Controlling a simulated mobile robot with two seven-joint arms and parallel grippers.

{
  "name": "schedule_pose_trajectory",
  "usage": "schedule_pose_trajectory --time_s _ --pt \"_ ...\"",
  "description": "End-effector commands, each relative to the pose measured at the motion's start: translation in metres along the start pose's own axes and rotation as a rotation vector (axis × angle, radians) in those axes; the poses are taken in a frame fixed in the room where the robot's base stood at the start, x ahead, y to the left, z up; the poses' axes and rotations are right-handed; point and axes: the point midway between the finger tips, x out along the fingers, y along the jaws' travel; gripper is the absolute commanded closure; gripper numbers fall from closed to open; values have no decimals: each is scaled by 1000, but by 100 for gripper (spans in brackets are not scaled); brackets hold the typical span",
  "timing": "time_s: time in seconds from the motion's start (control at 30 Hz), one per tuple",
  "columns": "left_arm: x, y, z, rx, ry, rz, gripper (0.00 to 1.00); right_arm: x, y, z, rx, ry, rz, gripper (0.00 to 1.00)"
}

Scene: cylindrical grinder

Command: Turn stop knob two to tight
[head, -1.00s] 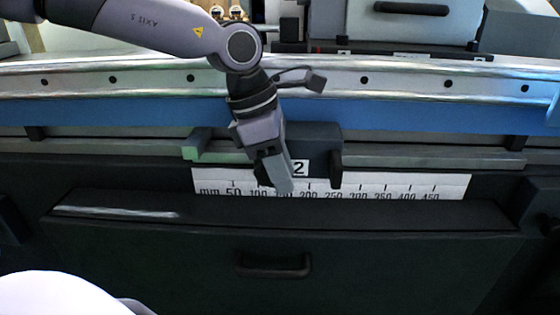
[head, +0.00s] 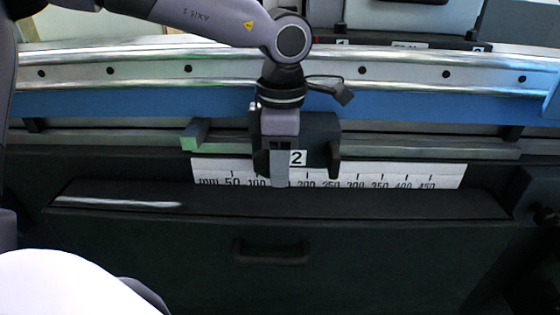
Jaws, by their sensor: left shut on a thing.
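The stop block labelled "2" (head: 298,158) sits on the rail above the millimetre scale. Its dark body shows to the right of my left gripper, with a dark arm at its right side (head: 334,160). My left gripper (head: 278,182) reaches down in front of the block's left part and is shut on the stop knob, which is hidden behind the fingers. The gripper points almost straight down. I cannot tell the knob's angle. My right gripper is not in view.
The white scale (head: 400,175) runs along behind the dark ledge (head: 400,205). A green-tipped block (head: 195,136) sits on the rail to the left. A dark handle (head: 271,252) is on the front panel below. The rail right of the block is clear.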

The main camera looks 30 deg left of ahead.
Motion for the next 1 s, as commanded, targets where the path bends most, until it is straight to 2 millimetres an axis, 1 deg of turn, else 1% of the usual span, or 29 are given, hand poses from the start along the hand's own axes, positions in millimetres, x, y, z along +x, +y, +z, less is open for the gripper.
schedule_pose_trajectory --time_s 0.13,0.17,0.4,0.5,0.57,0.77,0.9,1.0 --pt "-2 1 0 1 -2 4 99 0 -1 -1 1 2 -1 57" --pt "-2 1 0 1 -2 4 63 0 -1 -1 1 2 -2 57" --pt "-1 0 0 1 -1 3 63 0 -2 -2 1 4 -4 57" --pt "-5 0 0 1 -2 3 63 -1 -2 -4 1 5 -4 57" --pt "-12 1 0 1 -2 4 63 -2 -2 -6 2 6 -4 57" --pt "-46 1 1 1 -4 5 63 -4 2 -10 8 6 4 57" --pt "-64 1 1 1 -4 5 63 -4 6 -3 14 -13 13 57" --pt "-71 0 0 1 -3 4 63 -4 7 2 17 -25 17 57"
